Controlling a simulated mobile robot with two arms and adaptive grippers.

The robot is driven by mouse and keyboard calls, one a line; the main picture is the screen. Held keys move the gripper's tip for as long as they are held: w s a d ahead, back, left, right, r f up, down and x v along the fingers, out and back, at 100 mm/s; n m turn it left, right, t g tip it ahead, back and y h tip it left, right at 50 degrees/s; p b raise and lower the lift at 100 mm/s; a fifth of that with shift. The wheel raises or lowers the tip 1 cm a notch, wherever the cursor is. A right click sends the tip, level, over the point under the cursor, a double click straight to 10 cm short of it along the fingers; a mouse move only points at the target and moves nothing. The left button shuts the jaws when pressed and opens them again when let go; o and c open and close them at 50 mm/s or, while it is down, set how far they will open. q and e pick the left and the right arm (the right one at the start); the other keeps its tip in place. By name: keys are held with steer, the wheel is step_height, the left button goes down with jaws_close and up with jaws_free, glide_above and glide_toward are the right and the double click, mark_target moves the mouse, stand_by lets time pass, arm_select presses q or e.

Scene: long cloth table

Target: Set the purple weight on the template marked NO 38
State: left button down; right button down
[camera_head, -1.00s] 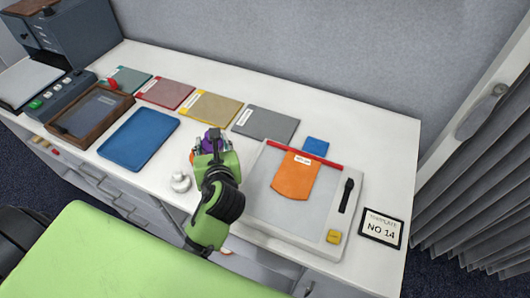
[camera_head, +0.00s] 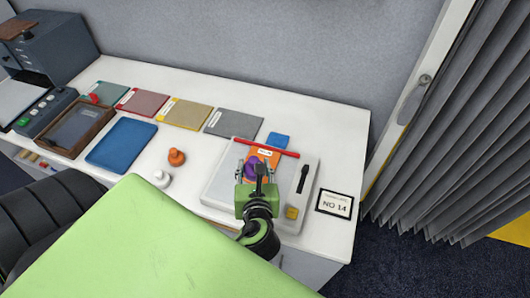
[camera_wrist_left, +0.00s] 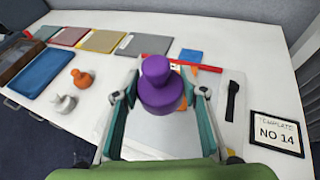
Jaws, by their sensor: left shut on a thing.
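The purple weight (camera_head: 251,166) is between the fingers of my left gripper (camera_head: 257,172), which is shut on it. A framed card (camera_head: 335,203) right of the board reads "TEMPLATE NO 14". No NO 38 is legible. My right gripper is not in view.
An orange weight (camera_head: 176,157) and a white weight (camera_head: 161,179) stand left of the board. A red bar (camera_head: 267,147) crosses its top; a black-handled tool (camera_head: 302,179), yellow block (camera_head: 292,213) and blue block (camera_head: 278,140) are near. A blue tray (camera_head: 122,145) lies left.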

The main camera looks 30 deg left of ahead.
mark_target(260, 159)
arm_select(q)
steer(key=w+a+f+b, duration=0.1)
steer(key=w+f, duration=0.1)
steer(key=w, duration=0.1)
steer(key=w+a+f+b, duration=0.1)
steer(key=w+a+f, duration=0.1)
steer(key=w, duration=0.1)
steer(key=w+a+f+b, duration=0.1)
steer(key=w+f, duration=0.1)
steer(key=f, duration=0.1)
steer(key=shift+w+a+f, duration=0.1)
steer(key=shift+w+a, duration=0.1)
steer(key=shift+w, duration=0.2)
steer(key=shift+w+a+f+b, duration=0.15)
steer(key=shift+w+f+b, duration=0.15)
steer(key=shift+b, duration=0.25)
steer(key=shift+w+a+f+b, duration=0.1)
steer(key=shift+w+f+b, duration=0.15)
steer(key=shift+b, duration=0.25)
step_height(260, 159, down, 3)
steer(key=b, duration=0.4)
steer(key=shift+w+f, duration=0.1)
steer(key=shift+w, duration=0.05)
steer(key=shift+b, duration=0.45)
steer(key=shift+f, duration=0.1)
